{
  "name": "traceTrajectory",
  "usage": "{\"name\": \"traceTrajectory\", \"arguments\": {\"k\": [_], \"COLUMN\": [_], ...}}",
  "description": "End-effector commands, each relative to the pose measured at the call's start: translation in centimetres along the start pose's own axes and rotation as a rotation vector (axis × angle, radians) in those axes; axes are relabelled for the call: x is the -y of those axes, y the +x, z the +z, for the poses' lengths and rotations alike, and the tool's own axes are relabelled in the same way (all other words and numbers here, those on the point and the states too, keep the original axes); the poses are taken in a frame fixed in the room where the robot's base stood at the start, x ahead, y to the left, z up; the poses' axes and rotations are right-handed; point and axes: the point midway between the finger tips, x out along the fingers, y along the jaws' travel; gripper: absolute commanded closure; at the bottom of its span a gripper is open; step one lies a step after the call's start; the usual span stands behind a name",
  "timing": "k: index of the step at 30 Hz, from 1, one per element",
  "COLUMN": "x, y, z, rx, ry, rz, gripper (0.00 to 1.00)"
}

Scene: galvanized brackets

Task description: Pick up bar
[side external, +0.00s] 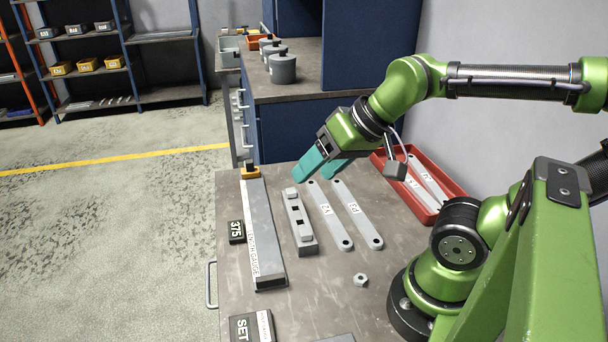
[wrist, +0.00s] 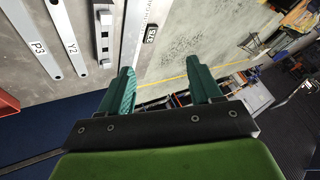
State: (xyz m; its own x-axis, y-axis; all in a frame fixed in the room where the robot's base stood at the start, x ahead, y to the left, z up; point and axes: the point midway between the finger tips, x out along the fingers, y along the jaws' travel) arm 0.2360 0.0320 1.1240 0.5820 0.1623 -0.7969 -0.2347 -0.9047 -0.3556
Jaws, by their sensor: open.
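Two flat grey bars with rounded, holed ends lie side by side on the bench. One is labelled Y2 (side external: 330,220) and the other P3 (side external: 362,221). In the wrist view, the Y2 bar (wrist: 68,38) and P3 bar (wrist: 32,37) show at the upper left. Left of them in the side view is a grey block fixture (side external: 300,226) with a raised peg at each end; it also shows in the wrist view (wrist: 104,32). My gripper (side external: 314,173) has teal fingers, open and empty, above the far ends of the bars. In the wrist view its fingers (wrist: 161,72) are spread apart with nothing between them.
A long length gauge (side external: 264,225) lies left of the fixture, beside a black 375 tag (side external: 236,232). A red tray (side external: 407,197) holding more labelled bars stands at the right. A nut (side external: 361,280) and a SET box (side external: 252,327) are nearer the front.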

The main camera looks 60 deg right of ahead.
Motion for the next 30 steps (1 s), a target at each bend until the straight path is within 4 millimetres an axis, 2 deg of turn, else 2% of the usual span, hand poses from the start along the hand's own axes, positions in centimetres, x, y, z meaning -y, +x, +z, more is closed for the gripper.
{"name": "traceTrajectory", "arguments": {"k": [5,8,12,15,18,23,30], "x": [-2.1,-4.9,-9.6,-12.7,-14.9,-16.4,-18.3], "y": [2.0,3.7,5.7,6.5,6.8,6.9,10.8], "z": [-1.0,-2.5,-4.5,-5.5,-6.2,-6.8,-4.9], "rx": [0.075,0.143,0.23,0.276,0.304,0.308,0.315], "ry": [0.07,0.132,0.216,0.261,0.287,0.297,0.301], "rz": [0.068,0.154,0.288,0.376,0.442,0.494,0.496], "gripper": [0.36,0.36,0.36,0.36,0.36,0.36,0.36]}}
